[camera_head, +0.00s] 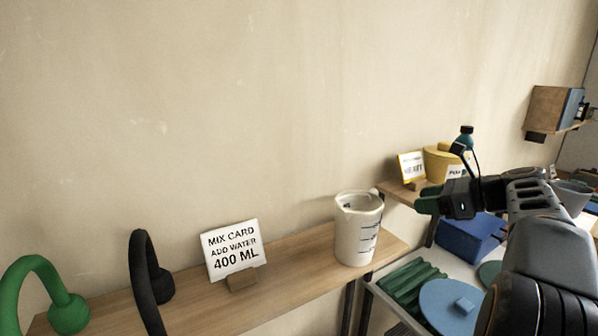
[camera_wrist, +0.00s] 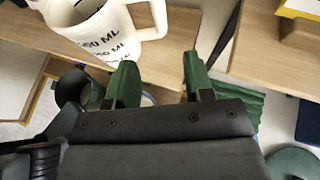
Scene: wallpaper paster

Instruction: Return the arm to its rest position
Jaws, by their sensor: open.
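My gripper (camera_wrist: 158,74) is open, with its two green fingers apart and nothing between them in the wrist view. In the camera_head view my gripper (camera_head: 428,203) is at the right, with its fingers pointing left, to the right of the white measuring jug (camera_head: 356,240). The jug stands upright on a wooden shelf (camera_head: 290,287). In the wrist view the jug (camera_wrist: 88,28) is just beyond the left finger, with its handle toward the fingers. I cannot tell whether they touch. My arm comes in from the right and hides part of the scene behind it.
A mix card (camera_head: 232,250) reading 400 ML stands on the shelf. Green (camera_head: 66,312) and black (camera_head: 152,285) hoop-shaped handles are at the left. Below my arm are a blue bin (camera_head: 466,240), green rolls (camera_head: 410,284) and a round blue lid (camera_head: 446,312). The wall above is bare.

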